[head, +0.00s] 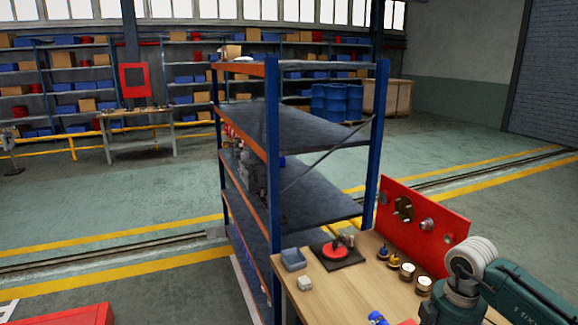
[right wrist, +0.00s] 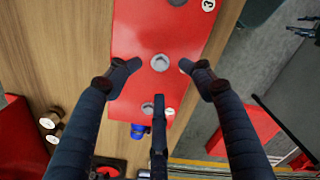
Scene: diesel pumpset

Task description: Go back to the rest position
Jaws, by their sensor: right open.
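My right gripper (right wrist: 158,66) shows in the right wrist view with its dark fingers spread apart and nothing held between them. Behind the fingers is a red panel (right wrist: 137,30) with round metal fittings; one fitting (right wrist: 160,63) appears between the fingertips. I cannot tell the distance from the fingers to the panel. My left gripper is in neither view.
On the bench are a grey-blue bin (head: 293,259), a dark plate with a red disc (head: 334,252), and small pots (head: 407,272). Open floor (head: 110,220) lies left of the rack.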

